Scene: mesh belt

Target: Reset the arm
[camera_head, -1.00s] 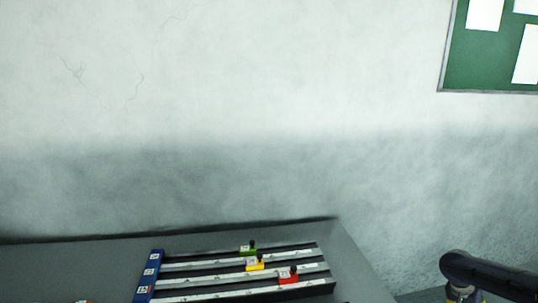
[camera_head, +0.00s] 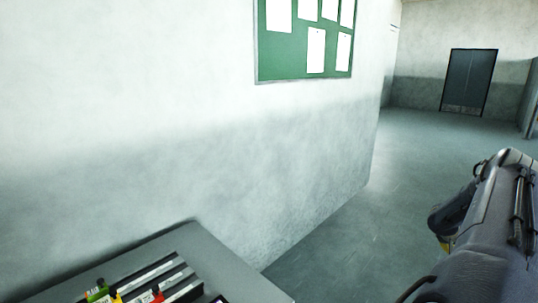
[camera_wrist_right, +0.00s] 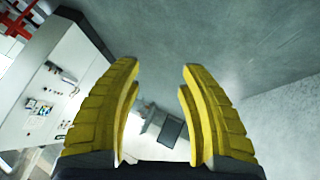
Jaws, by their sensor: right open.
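My right arm (camera_head: 490,235) shows at the right edge of the head view, raised over the open floor and apart from the table. Its gripper's fingertips are hidden in that view. In the right wrist view, my right gripper (camera_wrist_right: 160,75) has its two yellow fingers spread wide apart with nothing between them. My left gripper is in neither view.
A grey table (camera_head: 235,270) stands at the bottom left with light rails and small green, yellow and red pieces (camera_head: 158,296). A wall with a green notice board (camera_head: 305,60) runs behind it. Open floor (camera_head: 355,235) lies to the right, towards a dark double door (camera_head: 468,82).

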